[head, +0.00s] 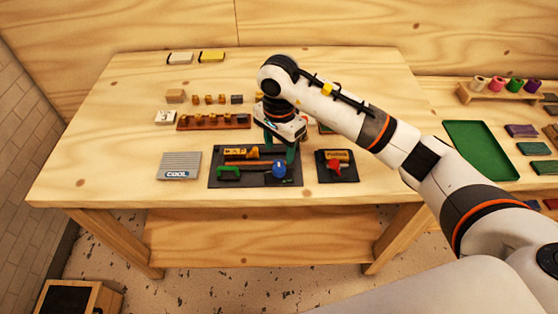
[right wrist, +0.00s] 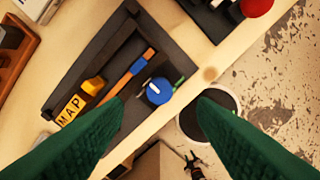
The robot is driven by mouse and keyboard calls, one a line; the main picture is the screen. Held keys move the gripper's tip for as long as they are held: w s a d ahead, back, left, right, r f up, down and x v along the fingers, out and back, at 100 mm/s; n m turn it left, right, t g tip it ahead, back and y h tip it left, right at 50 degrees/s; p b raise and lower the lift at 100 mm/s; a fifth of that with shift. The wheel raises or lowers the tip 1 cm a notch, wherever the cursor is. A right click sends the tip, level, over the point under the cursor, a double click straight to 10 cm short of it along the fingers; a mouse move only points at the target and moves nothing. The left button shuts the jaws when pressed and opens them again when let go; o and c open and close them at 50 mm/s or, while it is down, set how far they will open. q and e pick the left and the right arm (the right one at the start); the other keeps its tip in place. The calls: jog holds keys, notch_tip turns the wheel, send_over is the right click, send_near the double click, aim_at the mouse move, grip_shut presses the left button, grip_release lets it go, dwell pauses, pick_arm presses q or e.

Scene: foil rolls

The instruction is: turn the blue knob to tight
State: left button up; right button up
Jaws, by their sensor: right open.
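The blue knob (head: 279,170) sits at the right front of a dark tray (head: 213,174) on the wooden table. In the right wrist view the knob (right wrist: 161,95) shows a white pointer line, with a small green mark beside it. My right gripper (head: 282,148) has green fingers and is just behind and above the knob in the head view. In the right wrist view the fingers are open, one on each side of the knob, with nothing held. I cannot tell their exact height above it. My left gripper is not in view.
A dark base with a red knob (head: 334,167) stands to the right. A grey "COOL" plate (head: 179,161) lies to the left. A green tray (head: 473,145) is on the right-hand table.

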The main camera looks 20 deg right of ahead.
aim_at(279, 167)
notch_tip(279, 167, down, 7)
jog(key=shift+r+p, duration=0.1)
jog(key=shift+p, duration=0.7)
jog(key=c, duration=1)
